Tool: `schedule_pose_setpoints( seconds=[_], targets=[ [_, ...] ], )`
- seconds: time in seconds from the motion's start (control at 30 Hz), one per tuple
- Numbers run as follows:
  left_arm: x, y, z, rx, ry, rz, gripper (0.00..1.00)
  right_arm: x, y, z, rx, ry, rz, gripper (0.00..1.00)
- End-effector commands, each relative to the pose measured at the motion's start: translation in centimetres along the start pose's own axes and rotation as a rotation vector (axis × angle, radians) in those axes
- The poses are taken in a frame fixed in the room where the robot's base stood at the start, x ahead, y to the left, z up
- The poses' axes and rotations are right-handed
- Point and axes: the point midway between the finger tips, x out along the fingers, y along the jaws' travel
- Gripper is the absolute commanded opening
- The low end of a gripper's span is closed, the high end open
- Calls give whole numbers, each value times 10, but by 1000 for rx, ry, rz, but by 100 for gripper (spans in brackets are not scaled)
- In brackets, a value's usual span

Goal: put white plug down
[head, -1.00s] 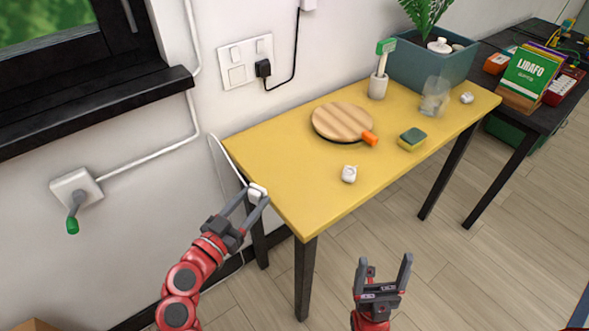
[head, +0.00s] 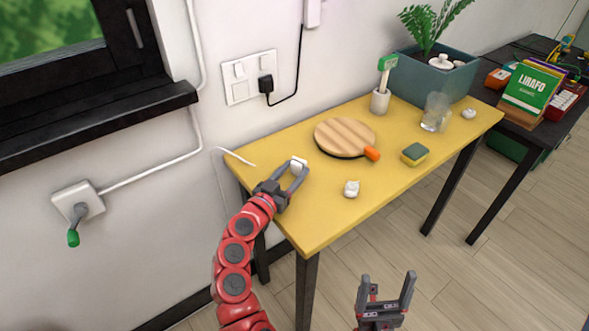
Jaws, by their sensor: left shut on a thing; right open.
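The white plug (head: 298,163) is between the fingertips of my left gripper (head: 296,170), which is shut on it. The plug is over the left part of the yellow table (head: 284,212); I cannot tell whether it touches the top. A thin white cable (head: 232,153) comes over the table's left edge and its visible end lies short of the plug. My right gripper (head: 386,290) is open and empty, in front of the table and over the floor.
A round wooden board (head: 345,135) with an orange-ended handle, a small white object (head: 351,188), a sponge (head: 415,154), a glass (head: 436,112) and a planter (head: 430,78) stand on the table. The front left tabletop is clear. A wall socket panel (head: 248,78) is behind.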

Motion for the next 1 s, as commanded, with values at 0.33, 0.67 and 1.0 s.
schedule_pose_setpoints(
  seconds=[0.33,0.67,1.0],
  targets=[
    [8,-1,1,3,1,-3,0,3,0,0,0,0,0,81],
    [8,-1,9,3,1,-2,0,-8,0,1,0,0,0,81],
    [8,0,19,2,-9,0,0,-14,-1,2,0,0,0,81]
  ],
)
